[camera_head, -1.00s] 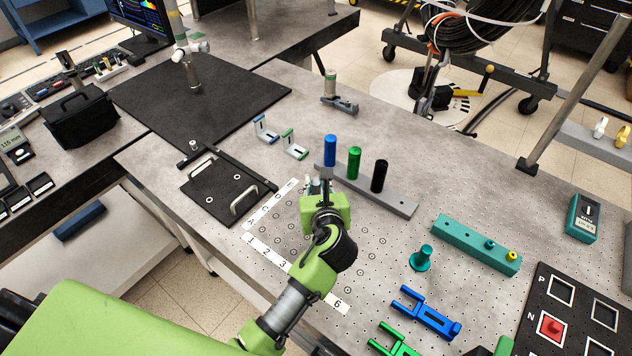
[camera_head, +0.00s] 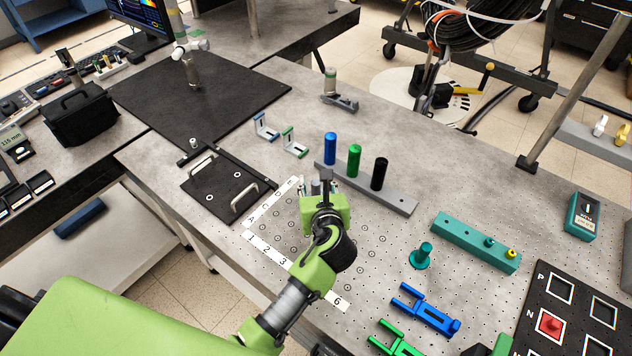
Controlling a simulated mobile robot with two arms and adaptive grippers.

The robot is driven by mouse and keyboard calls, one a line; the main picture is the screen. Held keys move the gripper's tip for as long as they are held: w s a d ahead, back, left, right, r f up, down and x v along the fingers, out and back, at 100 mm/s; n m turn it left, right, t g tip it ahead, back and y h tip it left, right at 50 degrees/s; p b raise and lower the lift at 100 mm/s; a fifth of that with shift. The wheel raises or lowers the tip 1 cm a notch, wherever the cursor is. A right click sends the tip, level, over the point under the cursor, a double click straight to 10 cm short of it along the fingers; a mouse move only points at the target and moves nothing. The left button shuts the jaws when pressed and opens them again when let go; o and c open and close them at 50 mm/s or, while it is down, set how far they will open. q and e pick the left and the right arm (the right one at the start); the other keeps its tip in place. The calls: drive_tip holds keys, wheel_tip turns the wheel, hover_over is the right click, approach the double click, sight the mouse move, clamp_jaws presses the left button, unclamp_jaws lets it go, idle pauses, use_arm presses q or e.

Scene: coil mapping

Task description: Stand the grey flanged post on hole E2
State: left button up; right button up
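My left gripper (camera_head: 317,187) reaches over the far corner of the numbered hole grid (camera_head: 268,226), near the letter E end of its label strip. Its fingers are spread. A slim grey post (camera_head: 315,186) shows between them, apparently upright; the gripper's green palm hides its lower part and flange. Hole E2 is hidden by the gripper, so I cannot tell whether the post is seated on it.
A grey rack (camera_head: 402,204) with blue, green and black posts stands just behind the gripper. A teal flanged post (camera_head: 421,257), a teal block (camera_head: 475,243) and a blue fork (camera_head: 425,310) lie to the right. A black plate with handles (camera_head: 222,186) is at left.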

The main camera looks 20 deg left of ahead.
use_arm(q)
drive_tip(key=shift+s+d+r, duration=0.15)
drive_tip(key=shift+s+d, duration=0.1)
drive_tip(key=shift+s, duration=0.2)
drive_tip(key=v, duration=1.1)
drive_tip(key=shift+r, duration=0.1)
